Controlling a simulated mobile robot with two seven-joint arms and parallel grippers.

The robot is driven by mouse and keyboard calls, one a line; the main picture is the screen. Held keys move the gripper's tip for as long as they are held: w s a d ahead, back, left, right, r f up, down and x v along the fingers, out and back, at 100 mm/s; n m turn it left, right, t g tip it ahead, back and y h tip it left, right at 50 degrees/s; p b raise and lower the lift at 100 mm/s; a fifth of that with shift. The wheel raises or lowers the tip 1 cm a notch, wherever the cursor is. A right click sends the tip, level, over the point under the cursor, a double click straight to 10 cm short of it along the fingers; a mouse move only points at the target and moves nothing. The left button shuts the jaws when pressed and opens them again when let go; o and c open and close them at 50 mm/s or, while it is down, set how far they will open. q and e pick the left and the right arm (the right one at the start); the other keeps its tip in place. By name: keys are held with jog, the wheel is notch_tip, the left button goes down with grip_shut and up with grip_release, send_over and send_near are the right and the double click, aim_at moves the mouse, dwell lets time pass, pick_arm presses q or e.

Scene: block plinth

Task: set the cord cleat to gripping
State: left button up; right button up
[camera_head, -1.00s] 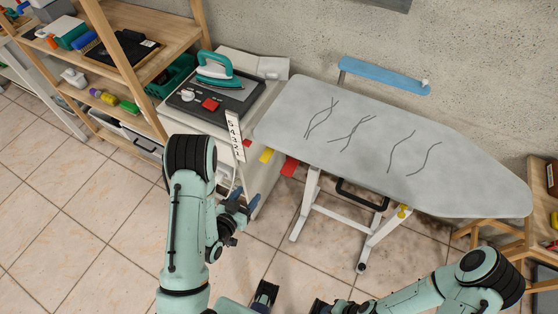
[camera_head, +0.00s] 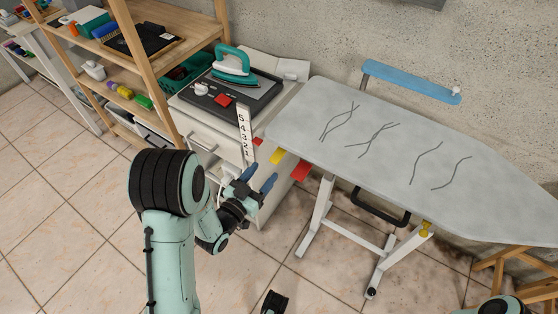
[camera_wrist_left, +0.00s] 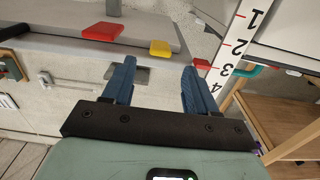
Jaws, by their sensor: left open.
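I cannot tell for sure which part is the cord cleat. A yellow tab (camera_head: 278,156) and a red tab (camera_head: 301,171) stick out at the ironing board's left end. In the left wrist view, the red tab (camera_wrist_left: 102,31) and yellow tab (camera_wrist_left: 160,48) show beyond the fingers. A smaller red piece (camera_head: 257,141) sits by the numbered white strip (camera_head: 244,131). My left gripper (camera_head: 259,179) is open and empty, below and left of the tabs. Its blue fingers (camera_wrist_left: 157,75) are apart in the wrist view.
The ironing board (camera_head: 340,125) stands at the right on white legs (camera_head: 315,215). A teal iron (camera_head: 232,64) rests on the white cabinet (camera_head: 205,125). A wooden shelf (camera_head: 165,75) stands at the left.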

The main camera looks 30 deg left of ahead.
aim_at(278, 154)
pick_arm(q)
jog(key=w+b, duration=0.1)
jog(key=w, duration=0.2)
jog(key=w+b, duration=0.1)
jog(key=w, duration=0.2)
jog(key=w+b, duration=0.1)
jog(key=w, duration=0.2)
jog(key=shift+d+f, duration=0.1)
jog(key=shift+d, duration=0.25)
pick_arm(e)
jog(key=shift+t, duration=0.5)
jog(key=w+f, duration=0.2)
jog(key=f, duration=0.1)
jog(key=shift+w+d+f, duration=0.25)
jog(key=shift+w+d, duration=0.05)
jog(key=shift+d, duration=0.05)
